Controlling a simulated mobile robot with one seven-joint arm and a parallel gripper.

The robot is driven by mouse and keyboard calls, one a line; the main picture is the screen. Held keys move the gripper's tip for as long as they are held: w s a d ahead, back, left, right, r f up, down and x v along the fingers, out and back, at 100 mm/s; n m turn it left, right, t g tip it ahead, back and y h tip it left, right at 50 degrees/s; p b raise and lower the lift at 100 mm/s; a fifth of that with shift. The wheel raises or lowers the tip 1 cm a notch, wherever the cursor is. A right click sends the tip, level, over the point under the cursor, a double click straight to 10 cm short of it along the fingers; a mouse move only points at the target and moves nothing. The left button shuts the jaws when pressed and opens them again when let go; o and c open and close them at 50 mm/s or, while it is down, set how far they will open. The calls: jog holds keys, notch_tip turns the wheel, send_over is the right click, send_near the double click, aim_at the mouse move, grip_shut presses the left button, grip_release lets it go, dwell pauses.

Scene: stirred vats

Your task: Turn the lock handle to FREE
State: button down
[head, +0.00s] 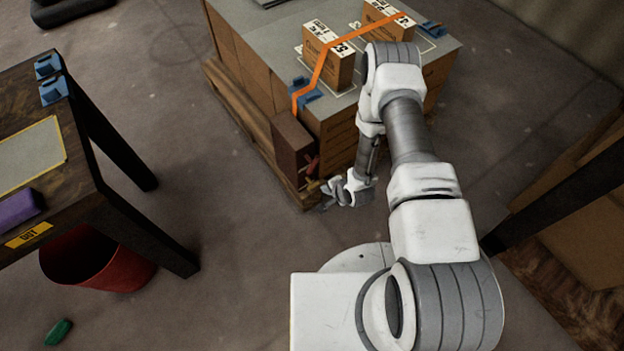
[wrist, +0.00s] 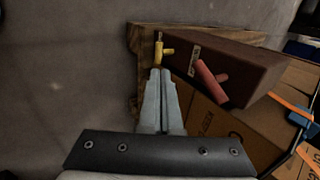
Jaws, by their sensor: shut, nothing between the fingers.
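A dark brown box (head: 291,146) is at the near corner of the carton stack, on the pallet. In the wrist view the box (wrist: 245,65) carries a yellow handle (wrist: 165,50), a small label plate (wrist: 194,61) and a red handle (wrist: 211,83). The label is too small to read, so I cannot tell which handle is the lock handle. The red handle also shows in the head view (head: 312,166). My gripper (wrist: 161,72) is shut and empty. Its fingertips are close to the yellow handle; I cannot tell whether they touch.
Cartons strapped with an orange band (head: 328,57) stand on the wooden pallet (head: 238,108). A dark table (head: 85,180) is at the left, with a red bin (head: 115,272) by it. A green object (head: 58,332) lies on the floor. Floor between table and pallet is clear.

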aim_at(310, 188)
jog(key=b+x, duration=0.6)
jog(key=x, duration=0.8)
jog(key=shift+s, duration=0.15)
jog(key=shift+s, duration=0.15)
jog(key=shift+p, duration=0.3)
